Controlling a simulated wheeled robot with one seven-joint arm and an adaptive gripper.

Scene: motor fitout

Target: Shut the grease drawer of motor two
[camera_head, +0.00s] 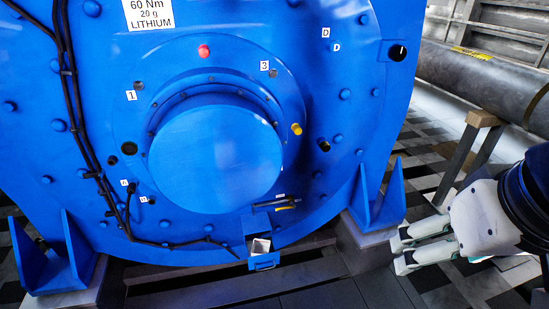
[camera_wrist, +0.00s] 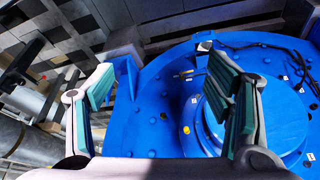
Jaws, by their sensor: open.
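The blue motor (camera_head: 320,80) fills most of the head view, with a round blue cover (camera_head: 215,160) at its middle. The grease drawer (camera_head: 263,262) is a small blue box at the motor's bottom edge. It sticks out toward me, with its top open and something pale grey inside. My gripper (camera_head: 398,251) is at the lower right of the head view, apart from the motor and well right of the drawer. Its two fingers are spread and empty.
Blue support feet (camera_head: 380,205) flank the motor, the left one (camera_head: 55,265) on a pale block. A large grey pipe (camera_head: 480,85) rests on a stand at the right. Black cables (camera_head: 85,150) run down the motor's left side. A yellow knob (camera_head: 296,129) protrudes beside the cover.

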